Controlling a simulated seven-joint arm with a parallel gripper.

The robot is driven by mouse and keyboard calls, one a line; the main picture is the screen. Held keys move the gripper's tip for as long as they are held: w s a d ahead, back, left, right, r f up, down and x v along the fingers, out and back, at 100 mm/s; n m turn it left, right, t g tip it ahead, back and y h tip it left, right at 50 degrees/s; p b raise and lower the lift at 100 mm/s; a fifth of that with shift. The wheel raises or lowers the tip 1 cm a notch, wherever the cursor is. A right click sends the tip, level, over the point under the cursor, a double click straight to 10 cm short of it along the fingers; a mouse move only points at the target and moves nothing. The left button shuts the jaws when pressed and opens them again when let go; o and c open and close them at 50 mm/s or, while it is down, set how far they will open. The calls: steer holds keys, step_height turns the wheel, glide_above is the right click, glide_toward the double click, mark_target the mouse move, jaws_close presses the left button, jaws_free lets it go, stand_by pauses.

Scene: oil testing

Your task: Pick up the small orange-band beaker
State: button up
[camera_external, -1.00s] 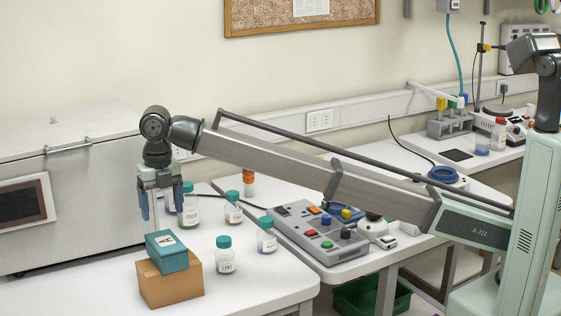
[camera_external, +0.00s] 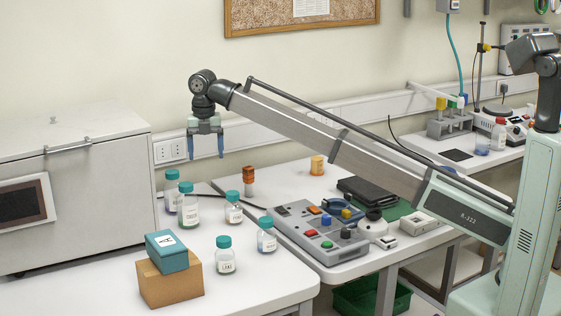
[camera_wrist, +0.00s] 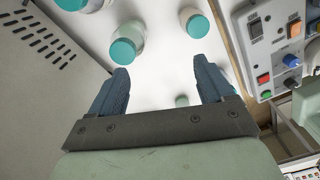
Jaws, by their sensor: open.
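A small orange-yellow cylinder (camera_external: 317,166) stands at the back of the right bench section in the external view. It may be the orange-band beaker, but it is too small to tell. A narrow orange-and-brown object (camera_external: 248,180) stands to its left, near the teal-capped bottles. My gripper (camera_external: 206,155) is open and empty, pointing down above and behind the bottles, left of both orange things and apart from them. In the wrist view my gripper (camera_wrist: 161,70) has its fingers spread with nothing between them. I cannot make out an orange-band beaker there.
Several teal-capped bottles (camera_external: 225,258) stand on the left bench. A teal box (camera_external: 173,251) sits on a cardboard box (camera_external: 168,284) in front. A control panel (camera_external: 316,237) and a black case (camera_external: 366,193) lie to the right. A metal cabinet (camera_external: 95,215) stands at left.

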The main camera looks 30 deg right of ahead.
steer(key=w+d+f+m, duration=0.1)
steer(key=w+d, duration=0.3)
steer(key=d, duration=0.3)
steer(key=w+d+m, duration=0.1)
steer(key=w+d, duration=0.3)
steer(key=d, duration=0.3)
steer(key=m+y, duration=0.1)
steer(key=m, duration=0.3)
glide_above(315, 163)
steer(key=a, duration=0.1)
step_height(315, 163, down, 4)
steer(key=s+d+f+m, duration=0.2)
steer(key=d+m, duration=0.1)
steer(key=d, duration=0.6)
steer(key=w+a+f+m+t, duration=0.1)
steer(key=f+m, duration=0.1)
steer(key=m, duration=0.2)
steer(key=a+f+m+t+y, duration=0.1)
steer(key=a+f+m, duration=0.1)
steer(key=m, duration=0.3)
steer(key=w+a+f+m+t+y, duration=0.1)
steer(key=f+m, duration=0.3)
steer(key=shift+w+a+f, duration=0.25)
steer(key=shift+w+a, duration=0.1)
steer(key=shift+a, duration=0.05)
steer(key=shift+a+x, duration=0.15)
steer(key=shift+x, duration=1.2)
steer(key=shift+a+x, duration=0.1)
steer(key=shift+x, duration=1.2)
steer(key=shift+r, duration=0.1)
